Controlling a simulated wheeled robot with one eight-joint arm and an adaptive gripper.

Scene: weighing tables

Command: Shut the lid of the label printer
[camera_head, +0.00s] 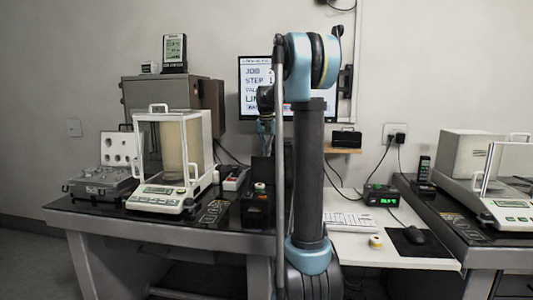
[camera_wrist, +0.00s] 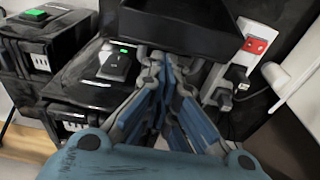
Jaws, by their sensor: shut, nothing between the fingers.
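The label printer (camera_head: 257,212) is a black box on the left table, partly hidden by my arm. A dark upright panel (camera_head: 262,170) stands behind it and looks like its raised lid. In the wrist view a black, shallow, tray-like panel (camera_wrist: 180,32), likely that lid, lies just beyond the fingertips. I cannot tell whether they touch it. My gripper (camera_head: 266,142) points down above the printer, in front of the monitor. In the wrist view my gripper (camera_wrist: 158,52) is shut and empty, its blue fingers together.
A glass-walled balance (camera_head: 155,199) and a grey case (camera_head: 100,183) stand left of the printer. A power strip with a red switch (camera_wrist: 256,46) and plugs lies right of the fingers in the wrist view. Black boxes with green parts (camera_wrist: 36,15) are at left there.

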